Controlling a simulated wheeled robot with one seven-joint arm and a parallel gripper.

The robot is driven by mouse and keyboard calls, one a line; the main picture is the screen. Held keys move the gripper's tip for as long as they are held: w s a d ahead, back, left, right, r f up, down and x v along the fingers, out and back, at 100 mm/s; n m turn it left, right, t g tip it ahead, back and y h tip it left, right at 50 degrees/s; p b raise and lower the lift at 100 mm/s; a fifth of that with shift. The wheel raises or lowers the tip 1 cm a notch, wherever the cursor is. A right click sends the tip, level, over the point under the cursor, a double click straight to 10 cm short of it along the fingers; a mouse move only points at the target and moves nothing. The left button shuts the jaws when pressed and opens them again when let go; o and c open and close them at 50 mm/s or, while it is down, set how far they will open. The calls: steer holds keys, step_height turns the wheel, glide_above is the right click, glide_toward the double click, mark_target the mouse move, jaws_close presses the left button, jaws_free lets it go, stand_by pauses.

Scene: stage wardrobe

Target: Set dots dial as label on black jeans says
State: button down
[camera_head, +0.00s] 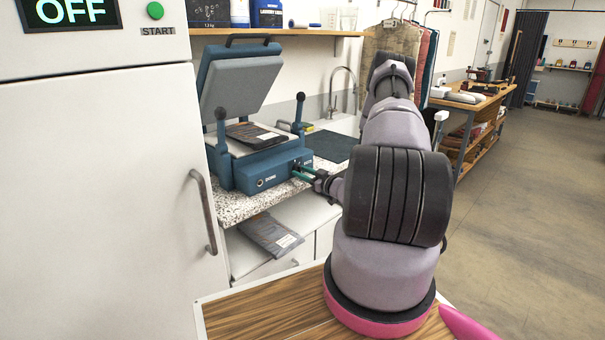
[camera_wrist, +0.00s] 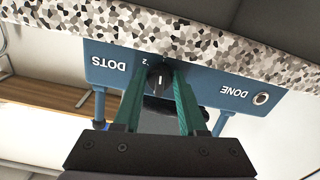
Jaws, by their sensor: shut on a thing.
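The blue press (camera_head: 262,170) stands on a speckled counter with its lid raised. Dark folded jeans (camera_head: 246,131) lie on its plate with a small tag (camera_head: 268,136), too small to read. My gripper (camera_head: 300,172) reaches the press's front from the right. In the wrist view, which is upside down, my gripper's (camera_wrist: 162,84) green fingers are shut on the black dots dial (camera_wrist: 160,76). The word DOTS is beside it, and a partly covered mark, seemingly a 2, shows near the dial. The dial has a white pointer line. A DONE button (camera_wrist: 261,98) is on the same panel.
Another folded dark garment (camera_head: 270,235) with a pale label lies below the counter's edge. A tall white cabinet (camera_head: 100,180) with a handle stands at the left. A sink tap (camera_head: 340,90) and hanging clothes (camera_head: 425,60) are behind. Open floor lies to the right.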

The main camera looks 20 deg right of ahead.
steer(key=shift+s+f+m, duration=0.1)
steer(key=shift+m, duration=0.8)
steer(key=shift+c, duration=2.3)
jaws_free()
steer(key=shift+s, duration=0.1)
steer(key=v, duration=1)
steer(key=shift+s, duration=0.25)
steer(key=shift+d, duration=0.15)
